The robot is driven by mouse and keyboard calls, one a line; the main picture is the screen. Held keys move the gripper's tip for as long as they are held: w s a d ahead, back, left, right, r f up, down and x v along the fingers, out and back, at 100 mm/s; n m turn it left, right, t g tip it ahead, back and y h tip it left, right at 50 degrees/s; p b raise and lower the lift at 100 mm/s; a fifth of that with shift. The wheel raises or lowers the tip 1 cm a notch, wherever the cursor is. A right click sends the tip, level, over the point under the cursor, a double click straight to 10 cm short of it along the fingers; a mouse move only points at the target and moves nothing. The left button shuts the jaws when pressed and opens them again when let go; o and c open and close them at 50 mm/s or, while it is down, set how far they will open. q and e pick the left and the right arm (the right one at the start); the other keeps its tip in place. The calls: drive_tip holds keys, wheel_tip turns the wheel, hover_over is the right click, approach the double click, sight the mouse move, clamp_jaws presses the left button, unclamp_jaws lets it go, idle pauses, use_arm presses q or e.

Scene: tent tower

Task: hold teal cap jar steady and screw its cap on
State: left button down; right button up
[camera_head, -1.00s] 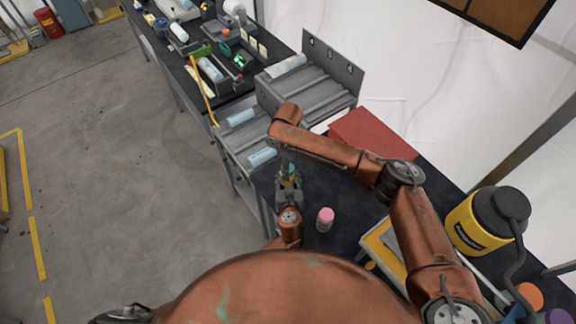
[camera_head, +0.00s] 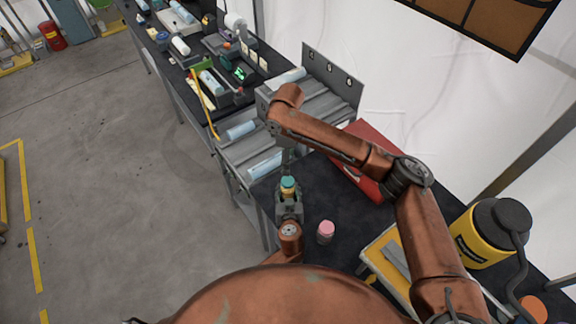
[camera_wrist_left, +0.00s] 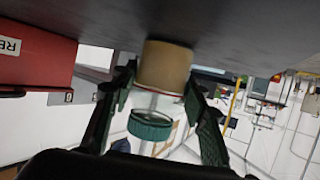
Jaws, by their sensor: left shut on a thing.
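The teal cap jar (camera_head: 288,193) stands on the dark bench, held between the fingers of my left gripper (camera_head: 288,203). In the left wrist view the jar's tan body (camera_wrist_left: 165,66) is between the green fingers of the left gripper (camera_wrist_left: 163,105). The teal cap (camera_head: 288,182) is at the jar's top; in the left wrist view the cap (camera_wrist_left: 150,125) shows beyond a pale clear band, and I cannot tell how it is seated. My right arm reaches over from the right, with its gripper (camera_head: 288,160) small and dark above the cap; its fingers are unclear.
A pink-capped jar (camera_head: 326,232) stands just right of the left gripper. A red box (camera_head: 362,170) lies behind the right forearm. A grey roller rack (camera_head: 320,105) stands beyond. A yellow and black canister (camera_head: 485,235) and a yellow tray (camera_head: 375,258) are at right.

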use_arm(q)
drive_tip(key=c, duration=1.1)
unclamp_jaws()
drive_tip(key=v, duration=1.2)
drive_tip(key=shift+d+r, duration=0.1)
